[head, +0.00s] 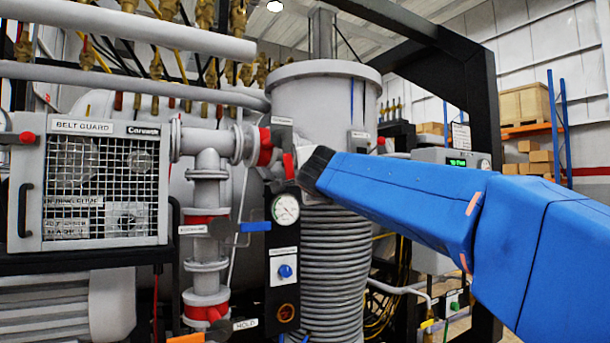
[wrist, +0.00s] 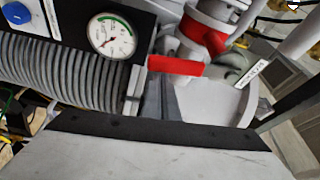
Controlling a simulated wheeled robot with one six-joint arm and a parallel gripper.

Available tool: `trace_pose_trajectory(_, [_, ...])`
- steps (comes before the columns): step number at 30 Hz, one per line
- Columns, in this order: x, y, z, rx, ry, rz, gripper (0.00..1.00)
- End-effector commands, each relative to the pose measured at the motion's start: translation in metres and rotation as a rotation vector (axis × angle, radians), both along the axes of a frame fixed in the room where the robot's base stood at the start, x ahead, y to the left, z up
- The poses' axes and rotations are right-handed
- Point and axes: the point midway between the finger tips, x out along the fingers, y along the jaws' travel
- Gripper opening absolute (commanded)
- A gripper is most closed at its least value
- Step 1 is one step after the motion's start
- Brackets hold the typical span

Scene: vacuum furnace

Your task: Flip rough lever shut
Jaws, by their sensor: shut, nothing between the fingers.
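A red lever (head: 289,165) shows at the upper middle of the head view, by the red-banded pipe joint in front of the large grey cylinder. The red lever also shows in the wrist view (wrist: 176,66), lying roughly level across the picture just beyond my fingers. A small white label (wrist: 252,76) is right of it, too blurred to read surely. My gripper (head: 303,172) is at the lever in the head view, partly hidden by my wrist. In the wrist view my gripper (wrist: 166,98) is shut and empty, its fingers close below the lever. I cannot tell whether they touch it.
A round gauge (head: 286,210) on a black panel is just below my gripper. A blue lever (head: 256,227) and an orange lever (head: 186,339) sit lower left. A belt guard cage (head: 105,187) is at left. A ribbed column (head: 336,265) stands under the grey cylinder (head: 318,98).

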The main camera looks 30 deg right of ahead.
Motion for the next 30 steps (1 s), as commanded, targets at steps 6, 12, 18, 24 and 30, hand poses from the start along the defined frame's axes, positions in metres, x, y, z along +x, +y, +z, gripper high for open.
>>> trace_pose_trajectory(6, [0.000, 0.013, -0.003, 0.114, 0.000, 0.002, 0.00])
trace_pose_trajectory(12, [0.000, 0.019, -0.005, 0.178, 0.000, 0.001, 0.00])
trace_pose_trajectory(18, [0.000, 0.022, -0.005, 0.201, 0.001, 0.001, 0.00])
trace_pose_trajectory(24, [0.000, 0.023, -0.005, 0.203, 0.000, 0.003, 0.00])
trace_pose_trajectory(30, [0.000, 0.023, -0.005, 0.203, 0.000, 0.004, 0.00])
